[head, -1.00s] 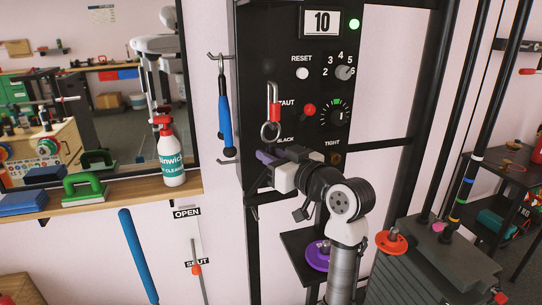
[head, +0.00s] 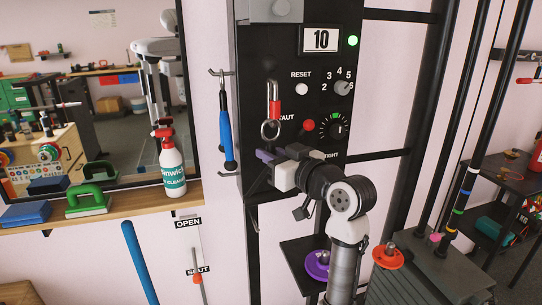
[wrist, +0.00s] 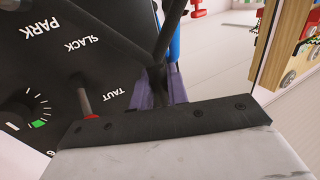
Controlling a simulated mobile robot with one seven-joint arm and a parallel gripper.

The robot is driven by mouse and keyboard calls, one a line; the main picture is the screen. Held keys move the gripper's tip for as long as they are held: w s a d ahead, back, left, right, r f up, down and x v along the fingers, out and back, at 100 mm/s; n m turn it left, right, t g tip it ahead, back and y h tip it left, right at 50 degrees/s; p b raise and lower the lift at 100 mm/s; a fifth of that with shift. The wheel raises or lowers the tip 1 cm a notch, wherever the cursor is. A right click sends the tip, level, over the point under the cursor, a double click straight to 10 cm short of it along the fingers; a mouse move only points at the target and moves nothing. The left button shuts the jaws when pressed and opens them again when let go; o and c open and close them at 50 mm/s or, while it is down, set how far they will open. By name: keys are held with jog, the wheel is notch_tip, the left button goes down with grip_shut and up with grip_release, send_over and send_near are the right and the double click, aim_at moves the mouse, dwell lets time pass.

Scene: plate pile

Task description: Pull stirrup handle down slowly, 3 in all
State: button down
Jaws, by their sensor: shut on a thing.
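In the head view the gripper hides most of the handle.
A blue-handled tool (head: 227,135) hangs left of the panel. A shelf (head: 120,202) at left holds a spray bottle (head: 172,165) and a green-handled block (head: 88,202). Purple (head: 317,265) and orange (head: 388,256) discs and dark uprights stand at lower right.

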aim_at(273, 140)
jog(key=shift+r, duration=0.2)
jog(key=shift+r+p, duration=0.85)
jog(key=shift+r, duration=0.25)
jog(key=shift+r+p, duration=0.4)
jog(key=shift+r, duration=0.1)
jog(key=shift+f, duration=0.15)
jog(key=shift+f+b, duration=1)
jog(key=shift+f, duration=0.2)
